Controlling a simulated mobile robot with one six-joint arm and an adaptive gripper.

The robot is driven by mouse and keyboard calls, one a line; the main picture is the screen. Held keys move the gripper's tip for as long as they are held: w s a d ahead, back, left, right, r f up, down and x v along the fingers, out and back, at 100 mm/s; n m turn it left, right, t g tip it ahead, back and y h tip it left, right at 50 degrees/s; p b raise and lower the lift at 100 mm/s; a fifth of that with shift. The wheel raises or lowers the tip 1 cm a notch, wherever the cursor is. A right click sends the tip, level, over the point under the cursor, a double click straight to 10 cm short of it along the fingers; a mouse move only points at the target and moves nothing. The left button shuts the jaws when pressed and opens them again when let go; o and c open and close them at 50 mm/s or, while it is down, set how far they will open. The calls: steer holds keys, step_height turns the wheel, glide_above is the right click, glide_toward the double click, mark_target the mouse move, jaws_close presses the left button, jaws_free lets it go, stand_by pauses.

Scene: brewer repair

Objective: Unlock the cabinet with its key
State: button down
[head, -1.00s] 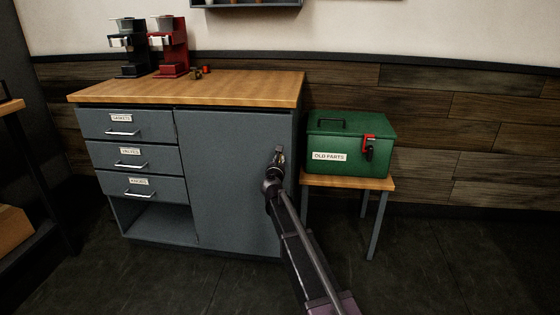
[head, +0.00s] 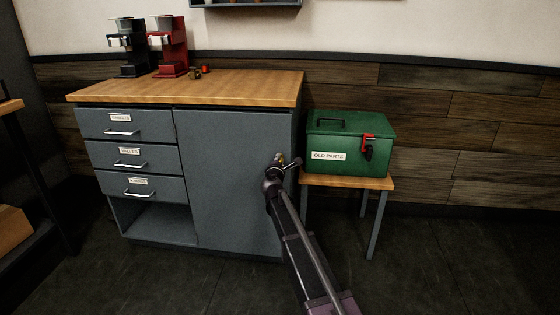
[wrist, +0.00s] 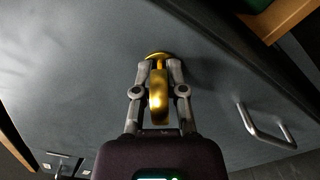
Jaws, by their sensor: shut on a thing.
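The cabinet is grey, with a plain door (head: 225,180) on its right half. The door is closed. My gripper (head: 278,160) is at the door's right side, near its upper half. In the wrist view my gripper (wrist: 158,85) is shut on the brass key (wrist: 158,100). The key's tip end meets a round brass lock face (wrist: 158,55) on the grey door, and its shaft is hidden there. I cannot tell how far in it sits. A metal bar handle (wrist: 265,125) is on the door beside my gripper.
A green box (head: 345,130) labelled OLD PARTS, with a red latch, stands on a small table (head: 345,181) right of the cabinet. Three labelled drawers (head: 130,157) are left of the door. Two coffee machines stand on the wooden top (head: 230,85). The floor in front is clear.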

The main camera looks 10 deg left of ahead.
steer(key=m, duration=0.6)
steer(key=shift+w+f+m, duration=0.1)
steer(key=shift+m, duration=0.3)
steer(key=c, duration=0.7)
jaws_free()
steer(key=shift+s, duration=0.2)
steer(key=s, duration=1.1)
steer(key=shift+s+a, duration=0.15)
steer(key=shift+s, duration=0.2)
